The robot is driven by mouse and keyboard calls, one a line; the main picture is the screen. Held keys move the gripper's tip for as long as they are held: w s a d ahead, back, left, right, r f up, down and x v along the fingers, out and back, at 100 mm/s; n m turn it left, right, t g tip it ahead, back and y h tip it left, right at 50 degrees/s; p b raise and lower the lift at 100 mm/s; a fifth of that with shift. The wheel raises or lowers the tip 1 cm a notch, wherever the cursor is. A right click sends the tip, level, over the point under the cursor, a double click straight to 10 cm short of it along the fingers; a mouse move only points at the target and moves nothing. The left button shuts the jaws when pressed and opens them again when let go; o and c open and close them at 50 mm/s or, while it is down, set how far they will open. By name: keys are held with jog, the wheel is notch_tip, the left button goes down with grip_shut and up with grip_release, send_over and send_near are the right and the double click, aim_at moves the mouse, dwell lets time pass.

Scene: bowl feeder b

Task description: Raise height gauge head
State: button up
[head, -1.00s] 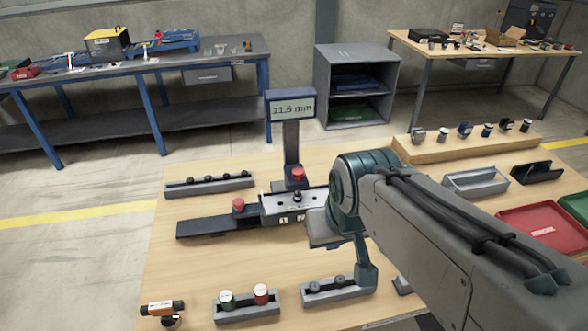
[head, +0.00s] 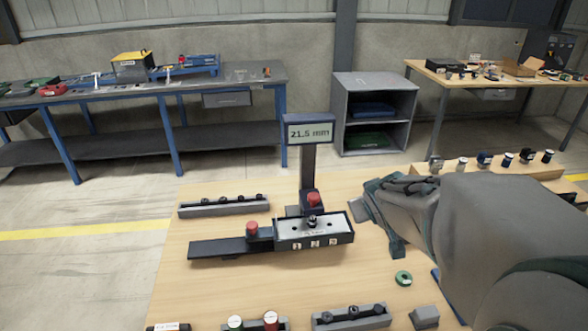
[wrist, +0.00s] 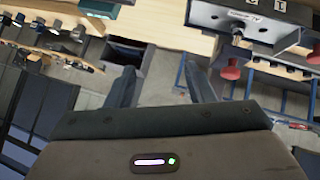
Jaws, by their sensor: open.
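The height gauge stands on the wooden bench, with a dark post (head: 308,165) and a display (head: 309,131) reading 21.5 mm. Its head (head: 312,202) is low on the post, carries a red knob (head: 314,199), and sits just above the metal fixture block (head: 313,229). My gripper (head: 376,228) is to the right of the fixture, apart from it. In the wrist view my gripper's fingers (wrist: 163,88) are spread with nothing between them. The fixture (wrist: 252,22) shows at the upper right there, with a red knob (wrist: 231,69) near the right finger.
A second red knob (head: 252,228) is on the dark slide left of the fixture. A rack of dark parts (head: 223,206) lies behind. Holders (head: 350,317) line the front edge, and a green ring (head: 403,278) lies at right.

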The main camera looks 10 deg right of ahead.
jog(key=w+d+f+n+t+y, duration=0.1)
jog(key=w+d+f+n+t, duration=0.1)
jog(key=w, duration=0.3)
jog(key=n+t+y+b, duration=0.25)
jog(key=n+y, duration=0.35)
jog(key=y, duration=0.9)
send_near(319, 199)
jog(key=shift+g, duration=0.35)
jog(key=p+x, duration=0.1)
jog(key=x, duration=0.4)
jog(key=p+x, duration=0.1)
jog(key=x, duration=0.5)
jog(key=shift+w+a+r, duration=0.15)
jog(key=shift+w+r, duration=0.05)
jog(key=shift+w, duration=0.15)
